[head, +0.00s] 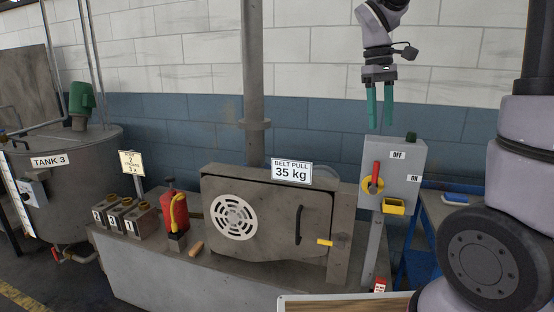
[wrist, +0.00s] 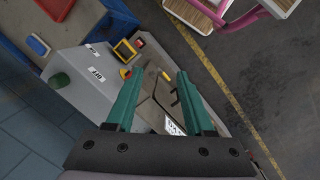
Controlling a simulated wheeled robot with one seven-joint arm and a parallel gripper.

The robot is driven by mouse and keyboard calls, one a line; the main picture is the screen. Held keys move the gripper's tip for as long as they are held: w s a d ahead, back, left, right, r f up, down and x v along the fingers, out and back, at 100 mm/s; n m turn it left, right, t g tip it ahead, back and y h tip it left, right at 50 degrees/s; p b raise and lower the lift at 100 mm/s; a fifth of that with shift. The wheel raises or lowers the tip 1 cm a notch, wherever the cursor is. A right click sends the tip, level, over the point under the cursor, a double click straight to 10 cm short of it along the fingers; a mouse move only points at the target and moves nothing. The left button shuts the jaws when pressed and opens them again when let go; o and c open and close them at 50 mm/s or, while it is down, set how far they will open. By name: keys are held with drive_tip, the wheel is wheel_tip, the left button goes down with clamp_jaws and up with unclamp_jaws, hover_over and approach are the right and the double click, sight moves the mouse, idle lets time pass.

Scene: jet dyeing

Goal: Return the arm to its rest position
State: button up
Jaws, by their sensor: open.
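My gripper (head: 380,104) hangs in the air with its two green fingers pointing down, above the grey switch box (head: 392,160) and in front of the wall. The fingers are apart with nothing between them. In the wrist view my gripper (wrist: 158,88) also shows open and empty, with the switch box (wrist: 88,88) below it. The arm's upper links show at the top and right of the head view; its middle part is out of frame.
The switch box has a red handle (head: 376,172) between OFF and ON labels. A metal cabinet with a "BELT PULL 35 kg" sign (head: 291,172) stands left of it. A blue table (head: 450,215) stands right.

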drive_tip(key=s+r+m+t+y, duration=0.3)
drive_tip(key=s+r+m+t, duration=0.2)
drive_tip(key=s+m+t, duration=0.3)
drive_tip(key=shift+s+a+m, duration=0.25)
drive_tip(key=shift+s+m, duration=0.45)
drive_tip(key=shift+s, duration=1.7)
